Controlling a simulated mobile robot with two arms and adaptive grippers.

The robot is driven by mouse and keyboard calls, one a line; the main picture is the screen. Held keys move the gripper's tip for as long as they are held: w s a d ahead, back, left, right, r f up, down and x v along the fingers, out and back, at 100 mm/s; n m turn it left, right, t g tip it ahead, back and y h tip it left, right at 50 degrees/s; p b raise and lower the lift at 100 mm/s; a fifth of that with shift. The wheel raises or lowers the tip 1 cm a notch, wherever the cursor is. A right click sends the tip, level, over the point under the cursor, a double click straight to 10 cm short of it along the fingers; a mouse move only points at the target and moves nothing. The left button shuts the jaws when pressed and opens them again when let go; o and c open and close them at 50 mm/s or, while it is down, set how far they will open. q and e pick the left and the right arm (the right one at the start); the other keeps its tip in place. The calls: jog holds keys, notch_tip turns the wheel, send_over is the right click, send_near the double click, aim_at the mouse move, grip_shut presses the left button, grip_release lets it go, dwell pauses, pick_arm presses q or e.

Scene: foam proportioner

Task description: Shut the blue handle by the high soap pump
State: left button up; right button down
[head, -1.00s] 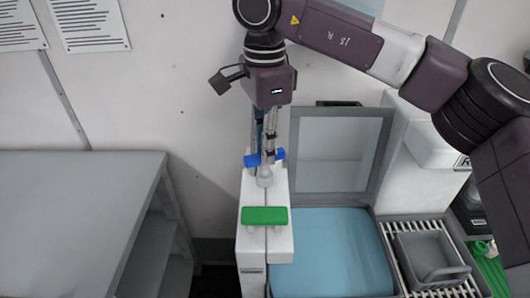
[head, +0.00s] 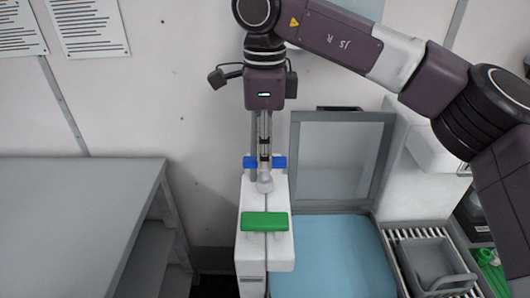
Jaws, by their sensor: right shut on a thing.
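The blue handle (head: 279,162) lies crosswise at the back of the white proportioner body (head: 251,240), with its middle hidden behind my gripper and a pale knob. My right gripper (head: 264,155) points down from above over the blue handle. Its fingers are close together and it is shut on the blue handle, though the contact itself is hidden. A green handle (head: 265,221) lies crosswise on the front of the same body. My left gripper is not in view. I cannot tell a soap pump apart from the parts behind my gripper.
A grey table (head: 75,215) stands at the left with a gap before the white body. At the right are a blue basin (head: 340,255) with a raised framed lid (head: 342,160) and a grey tub (head: 432,265) on a rack. A wall is close behind.

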jog(key=shift+r, duration=0.15)
jog(key=c, duration=1.9)
grip_release()
notch_tip(320, 180, up, 12)
jog(key=shift+f, duration=0.1)
